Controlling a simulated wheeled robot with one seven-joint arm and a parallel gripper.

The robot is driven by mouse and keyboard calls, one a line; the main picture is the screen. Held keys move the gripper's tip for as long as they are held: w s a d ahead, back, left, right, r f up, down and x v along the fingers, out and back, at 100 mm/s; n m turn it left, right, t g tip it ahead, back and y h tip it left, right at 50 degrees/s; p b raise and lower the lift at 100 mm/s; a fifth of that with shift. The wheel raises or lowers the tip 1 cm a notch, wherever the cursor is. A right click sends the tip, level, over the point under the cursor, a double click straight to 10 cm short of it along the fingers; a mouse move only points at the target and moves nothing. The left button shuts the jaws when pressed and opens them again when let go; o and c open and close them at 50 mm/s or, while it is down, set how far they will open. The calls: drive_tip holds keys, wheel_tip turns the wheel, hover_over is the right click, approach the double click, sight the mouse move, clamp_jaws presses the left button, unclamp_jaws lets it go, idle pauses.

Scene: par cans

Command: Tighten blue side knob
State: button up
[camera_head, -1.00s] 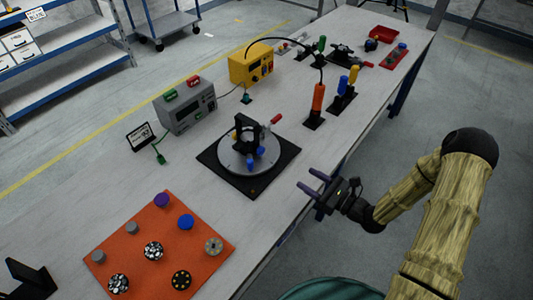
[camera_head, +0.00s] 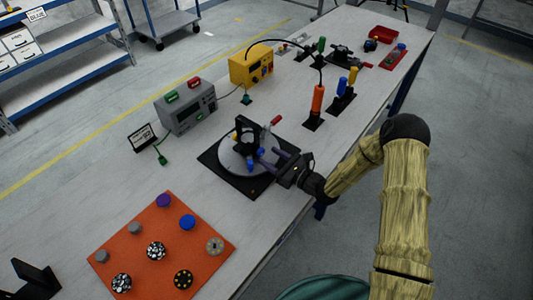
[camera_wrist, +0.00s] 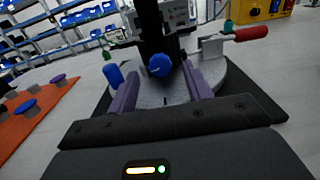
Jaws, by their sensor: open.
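A black upright fixture (camera_head: 244,133) stands on a round grey plate (camera_head: 233,158) over a black square base (camera_head: 231,182). In the wrist view a blue knob (camera_wrist: 159,65) on the fixture's near face lies straight ahead, between the lines of my fingers. A second blue piece (camera_wrist: 113,75) stands to its left, outside the left finger. I cannot tell for sure which is the side knob. My gripper (camera_head: 268,161) is open and empty, its purple fingers over the plate's right side, pointing at the fixture. The knob seems just beyond the fingertips; contact is not clear.
A red-handled clamp (camera_wrist: 252,33) rises at the plate's far right. An orange screwdriver-like tool (camera_head: 318,98) stands behind it. A grey box (camera_head: 188,107) and a yellow box (camera_head: 251,66) are at the back. An orange board with knobs (camera_head: 125,240) lies at front left.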

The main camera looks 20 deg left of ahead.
sight(260, 152)
drive_tip(key=shift+x, duration=1.35)
drive_tip(key=c, duration=1)
drive_tip(key=shift+d+m+p, duration=0.1)
drive_tip(key=shift+m+p, duration=0.45)
drive_tip(key=shift+m, duration=1.85)
drive_tip(key=o, duration=1)
